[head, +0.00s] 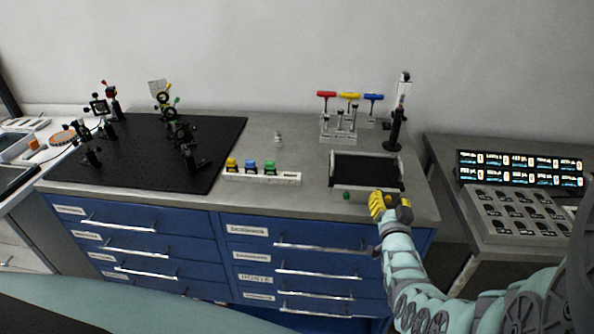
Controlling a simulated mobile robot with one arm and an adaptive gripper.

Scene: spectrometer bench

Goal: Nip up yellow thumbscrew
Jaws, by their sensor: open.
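A small yellow-topped piece (231,162), which looks like the yellow thumbscrew, stands in a white strip holder (287,180) on the grey bench. It is at the left of a row, beside a blue-topped piece (250,164) and a green-topped piece (269,166). My gripper (390,203), with yellow finger pads, is at the bench's front edge, in front of a dark tray. It is well to the right of the holder and apart from it. It is open, and I see nothing held in it.
The black breadboard (225,145) with several optic mounts fills the bench's left. The dark tray (365,157) lies at the right, with red, yellow and blue T-handles (349,97) in a stand behind it. The bench between holder and tray is mostly clear.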

